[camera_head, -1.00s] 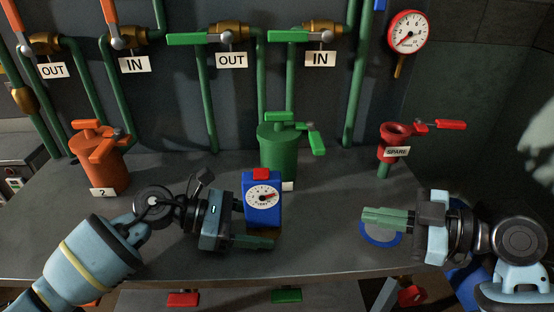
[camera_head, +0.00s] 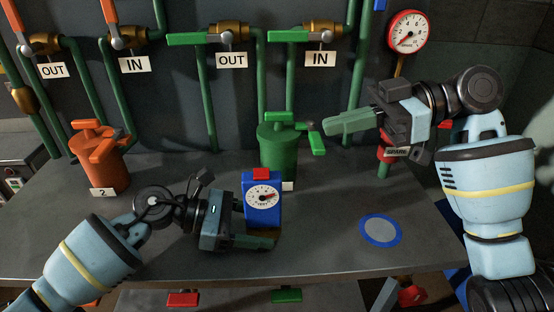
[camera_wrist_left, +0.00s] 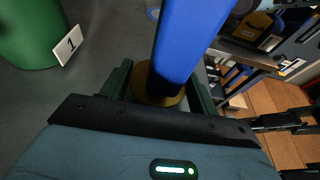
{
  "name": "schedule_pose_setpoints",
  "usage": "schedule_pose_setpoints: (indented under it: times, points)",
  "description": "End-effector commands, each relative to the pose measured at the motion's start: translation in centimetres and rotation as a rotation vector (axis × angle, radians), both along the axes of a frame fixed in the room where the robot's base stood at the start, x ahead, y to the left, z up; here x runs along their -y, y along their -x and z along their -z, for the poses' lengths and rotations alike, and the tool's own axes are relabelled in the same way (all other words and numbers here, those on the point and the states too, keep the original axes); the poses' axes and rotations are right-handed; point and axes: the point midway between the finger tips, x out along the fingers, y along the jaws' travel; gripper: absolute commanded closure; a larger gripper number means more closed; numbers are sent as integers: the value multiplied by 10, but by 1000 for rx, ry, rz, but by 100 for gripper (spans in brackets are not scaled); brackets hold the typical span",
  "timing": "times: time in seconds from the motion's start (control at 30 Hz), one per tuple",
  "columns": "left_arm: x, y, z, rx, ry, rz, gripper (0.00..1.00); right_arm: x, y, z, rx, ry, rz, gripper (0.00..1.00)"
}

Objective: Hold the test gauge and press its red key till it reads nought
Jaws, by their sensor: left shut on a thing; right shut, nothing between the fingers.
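The test gauge is a blue box (camera_head: 262,216) with a white round dial (camera_head: 263,196) and a red key (camera_head: 261,173) on top. In the left wrist view the gauge's blue body (camera_wrist_left: 188,40) stands between the fingers, above a brass-coloured base (camera_wrist_left: 160,92). My right gripper (camera_head: 328,126) is shut and empty, raised to the right of the gauge and higher in the picture, its fingers pointing left.
A green canister (camera_head: 278,150) stands behind the gauge, an orange one (camera_head: 100,165) at the left. A blue-rimmed grey disc (camera_head: 380,230) lies on the bench at right. A red-rimmed wall gauge (camera_head: 407,31) and pipes with valves line the back. The front bench is clear.

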Motion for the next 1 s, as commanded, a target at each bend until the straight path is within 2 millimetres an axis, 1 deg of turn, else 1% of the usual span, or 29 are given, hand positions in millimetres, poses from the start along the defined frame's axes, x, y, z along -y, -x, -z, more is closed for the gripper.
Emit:
schedule_pose_setpoints:
  times: [0.27, 0.37, 0.47, 0.57, 0.93, 0.97, 1.0]
  points:
    - [0, 0, 0, 0, -1, 0, 52, -1, 0, 0, 1, 0, 0, 100]
    - [0, 0, 0, 0, -1, 0, 52, -5, 0, 2, 1, 0, -1, 100]
    - [0, 0, 0, 0, -1, 0, 52, -15, 1, 4, 0, -1, -4, 100]
    - [0, 0, 0, 0, -1, 0, 52, -31, 1, 8, 0, -2, -3, 100]
    - [0, 0, 0, 0, -1, 1, 52, -97, 1, 25, 0, -1, -3, 100]
    - [0, 0, 0, 0, -1, 1, 52, -101, 1, 26, -1, -2, -3, 100]
    - [0, 0, 0, 0, -1, 0, 52, -98, 0, 36, -4, -1, 1, 100]
